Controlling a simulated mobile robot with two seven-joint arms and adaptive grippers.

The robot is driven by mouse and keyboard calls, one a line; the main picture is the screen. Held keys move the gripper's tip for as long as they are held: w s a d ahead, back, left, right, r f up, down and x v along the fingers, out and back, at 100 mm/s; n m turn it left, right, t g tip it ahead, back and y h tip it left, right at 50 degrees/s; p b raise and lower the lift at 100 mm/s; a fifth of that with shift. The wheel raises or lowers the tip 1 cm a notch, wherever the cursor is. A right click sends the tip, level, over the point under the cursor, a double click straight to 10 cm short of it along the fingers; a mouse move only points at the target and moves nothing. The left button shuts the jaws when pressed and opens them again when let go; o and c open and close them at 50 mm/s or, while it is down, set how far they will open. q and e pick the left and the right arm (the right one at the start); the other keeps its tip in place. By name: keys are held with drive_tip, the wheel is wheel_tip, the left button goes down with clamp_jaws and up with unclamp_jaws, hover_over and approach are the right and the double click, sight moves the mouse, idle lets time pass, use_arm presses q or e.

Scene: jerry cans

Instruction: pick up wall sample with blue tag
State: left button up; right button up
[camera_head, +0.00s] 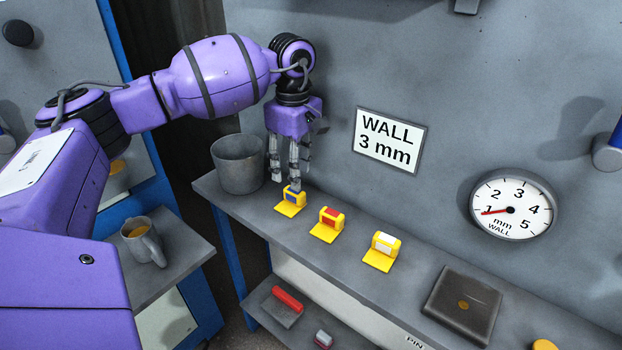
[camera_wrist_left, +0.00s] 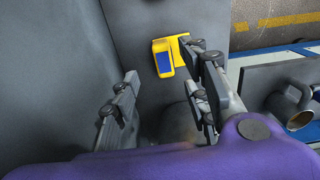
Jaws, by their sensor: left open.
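The wall sample with the blue tag (camera_head: 291,198) is a small yellow piece at the left end of a row on the grey shelf. In the left wrist view it (camera_wrist_left: 163,62) lies ahead of the fingers, its blue face showing. My left gripper (camera_head: 285,180) points down just above it, fingers apart. In the left wrist view the gripper (camera_wrist_left: 165,105) is open, with nothing between the fingers. The tips look close to the sample; I cannot tell whether they touch it. My right gripper is in neither view.
Yellow samples with a red tag (camera_head: 331,219) and a white tag (camera_head: 384,246) stand to the right. A grey pot (camera_head: 238,165) stands close left of my gripper. A dark box (camera_head: 462,305) is farther right. The wall, with a sign (camera_head: 390,140) and gauge (camera_head: 511,207), rises behind.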

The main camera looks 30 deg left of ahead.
sight(294, 202)
use_arm(q)
drive_tip(key=shift+s+f, duration=0.3)
drive_tip(key=shift+f, duration=0.3)
drive_tip(key=shift+s+f, duration=0.25)
drive_tip(key=shift+f, duration=0.3)
drive_tip(key=f, duration=0.3)
drive_tip(key=shift+w+a+f+p, duration=0.1)
drive_tip(key=shift+w+f+p, duration=0.1)
drive_tip(key=shift+f+p, duration=0.15)
drive_tip(key=shift+f, duration=0.2)
drive_tip(key=c, duration=0.8)
drive_tip(key=shift+c, duration=1.1)
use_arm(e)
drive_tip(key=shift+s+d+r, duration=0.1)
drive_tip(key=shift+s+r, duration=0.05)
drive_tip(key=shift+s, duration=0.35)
